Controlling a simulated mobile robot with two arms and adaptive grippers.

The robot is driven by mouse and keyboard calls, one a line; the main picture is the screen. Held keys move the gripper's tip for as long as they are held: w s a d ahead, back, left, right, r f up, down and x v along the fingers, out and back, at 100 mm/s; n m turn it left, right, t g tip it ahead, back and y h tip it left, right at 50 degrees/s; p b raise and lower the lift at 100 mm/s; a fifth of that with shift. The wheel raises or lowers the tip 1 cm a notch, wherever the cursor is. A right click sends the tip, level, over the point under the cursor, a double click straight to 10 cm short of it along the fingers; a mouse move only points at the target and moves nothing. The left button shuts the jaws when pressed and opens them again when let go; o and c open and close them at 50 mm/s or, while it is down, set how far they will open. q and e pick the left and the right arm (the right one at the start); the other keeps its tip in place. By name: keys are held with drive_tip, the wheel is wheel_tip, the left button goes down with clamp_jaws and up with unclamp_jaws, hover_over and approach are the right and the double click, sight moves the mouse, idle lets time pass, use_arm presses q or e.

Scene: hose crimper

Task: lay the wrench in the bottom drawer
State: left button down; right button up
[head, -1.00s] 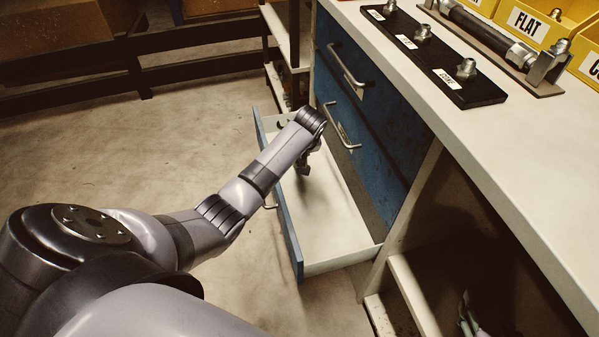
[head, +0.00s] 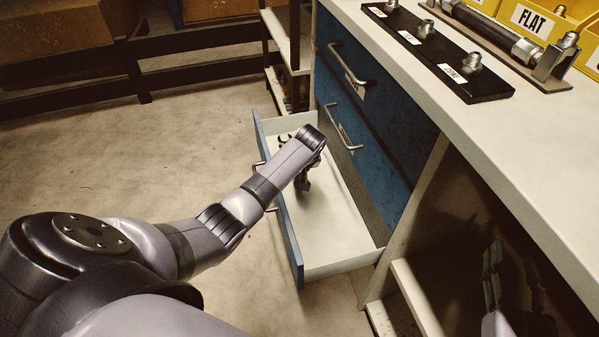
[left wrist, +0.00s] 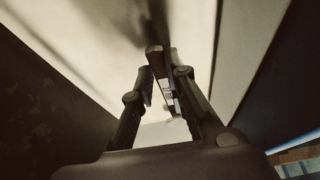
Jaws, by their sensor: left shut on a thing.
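The bottom drawer (head: 335,245) is pulled open, with a blue front and a pale, mostly bare inside. My left gripper (head: 304,184) is inside the drawer's outline, partly hidden by my forearm. In the left wrist view my left gripper (left wrist: 160,75) is shut on the wrench (left wrist: 156,62), a dark narrow bar between the fingers.
Two closed blue drawers with bar handles (head: 346,62) sit above the open one. The bench top (head: 455,110) holds a black fitting strip (head: 445,68), a hose assembly (head: 495,38) and a yellow bin marked FLAT (head: 530,20). Bare floor (head: 180,140) lies left of the drawer.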

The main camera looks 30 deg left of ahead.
use_arm(q)
drive_tip(key=shift+f, duration=0.55)
use_arm(e)
drive_tip(key=shift+r, duration=0.35)
use_arm(q)
drive_tip(key=c, duration=1.6)
unclamp_jaws()
